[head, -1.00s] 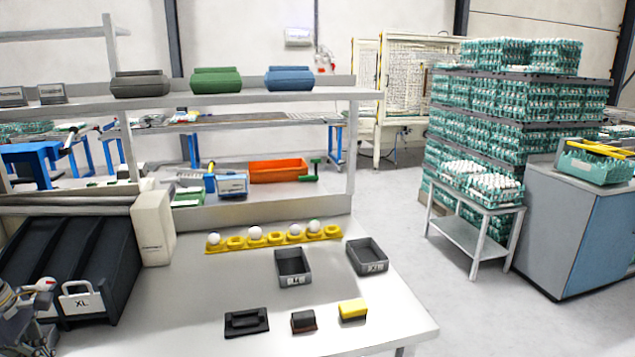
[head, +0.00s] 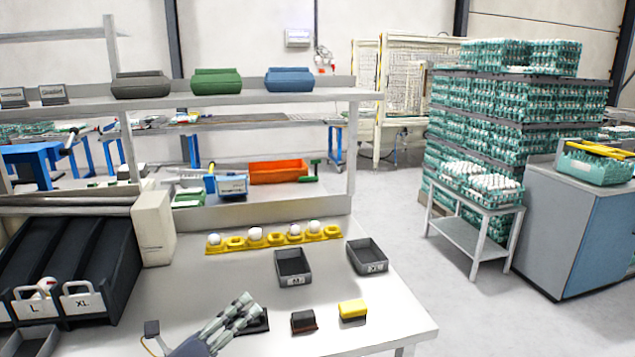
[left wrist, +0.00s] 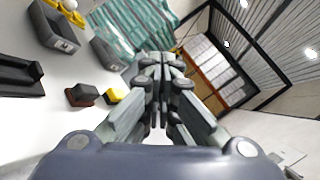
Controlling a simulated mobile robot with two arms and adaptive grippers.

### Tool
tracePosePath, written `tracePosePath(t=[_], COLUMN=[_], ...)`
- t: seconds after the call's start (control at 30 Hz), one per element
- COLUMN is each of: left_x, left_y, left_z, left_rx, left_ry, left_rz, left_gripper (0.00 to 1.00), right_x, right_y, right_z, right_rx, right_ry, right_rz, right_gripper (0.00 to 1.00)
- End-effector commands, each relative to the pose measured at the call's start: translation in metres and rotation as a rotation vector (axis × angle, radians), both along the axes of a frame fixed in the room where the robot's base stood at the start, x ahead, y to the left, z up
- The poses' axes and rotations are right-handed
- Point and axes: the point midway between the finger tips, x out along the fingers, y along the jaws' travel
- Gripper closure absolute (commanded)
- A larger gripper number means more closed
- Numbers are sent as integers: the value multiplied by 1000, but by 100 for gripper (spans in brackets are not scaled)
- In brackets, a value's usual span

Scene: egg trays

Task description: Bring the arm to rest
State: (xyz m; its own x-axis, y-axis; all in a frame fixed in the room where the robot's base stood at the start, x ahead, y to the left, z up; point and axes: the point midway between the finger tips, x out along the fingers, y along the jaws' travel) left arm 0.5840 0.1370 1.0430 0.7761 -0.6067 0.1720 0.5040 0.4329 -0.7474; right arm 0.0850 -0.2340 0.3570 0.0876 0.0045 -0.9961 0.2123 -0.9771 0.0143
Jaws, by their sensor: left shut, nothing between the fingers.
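My left gripper (head: 242,307) is over the front of the metal table in the head view, partly in front of a black tray-like holder (head: 262,318). Its fingers are together and empty; they also fill the middle of the left wrist view (left wrist: 159,95). My right gripper is not in view. A yellow egg holder (head: 236,243) with several white eggs (head: 255,233) lies toward the back of the table, apart from my gripper.
Two grey bins (head: 293,266) (head: 367,256) stand mid-table. A dark block (head: 303,321) and a yellow sponge-like block (head: 352,310) lie near the front. Black chutes (head: 75,262) and a white box (head: 153,228) stand at left. The table's right front is clear.

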Motion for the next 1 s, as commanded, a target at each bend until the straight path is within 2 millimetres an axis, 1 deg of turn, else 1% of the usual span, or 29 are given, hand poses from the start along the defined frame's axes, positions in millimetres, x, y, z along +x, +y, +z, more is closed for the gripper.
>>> tracePosePath(t=[0.03,0.07,0.1,0.17,0.2,0.27,0.3,0.37,0.4,0.43,0.47,0.5,0.57,0.6,0.7,0.83,0.9,0.97,1.0], left_x=[-2,-3,-4,-8,-14,-25,-35,-55,-72,-85,-100,-119,-148,-166,-207,-256,-280,-300,-313], left_y=[6,13,23,39,50,66,75,87,93,96,98,99,99,97,92,82,76,71,67], left_z=[-3,-5,-12,-26,-39,-63,-81,-110,-131,-146,-160,-177,-199,-211,-232,-250,-256,-259,-261], left_rx=[-145,-231,-346,-514,-620,-777,-877,-1019,-1110,-1174,-1235,-1306,-1393,-1441,-1532,-1612,-1644,-1669,-1680], left_ry=[78,127,197,306,382,500,581,705,789,851,911,987,1090,1149,1273,1407,1471,1523,1558], left_rz=[68,113,174,270,336,438,509,619,696,754,811,883,987,1048,1182,1336,1412,1476,1518], left_gripper=[100,100,100,100,100,100,100,100,100,100,100,100,100,100,100,100,100,100,100], right_x=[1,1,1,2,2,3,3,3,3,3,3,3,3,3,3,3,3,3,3], right_y=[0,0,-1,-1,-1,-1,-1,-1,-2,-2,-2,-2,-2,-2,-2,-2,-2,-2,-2], right_z=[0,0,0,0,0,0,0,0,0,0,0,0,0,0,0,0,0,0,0], right_rx=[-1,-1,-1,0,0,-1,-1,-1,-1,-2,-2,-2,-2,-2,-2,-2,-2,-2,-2], right_ry=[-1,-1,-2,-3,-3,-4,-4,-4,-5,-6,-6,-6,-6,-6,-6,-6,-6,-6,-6], right_rz=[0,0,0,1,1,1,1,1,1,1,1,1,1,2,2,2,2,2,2], right_gripper=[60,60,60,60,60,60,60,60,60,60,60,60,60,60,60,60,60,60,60])
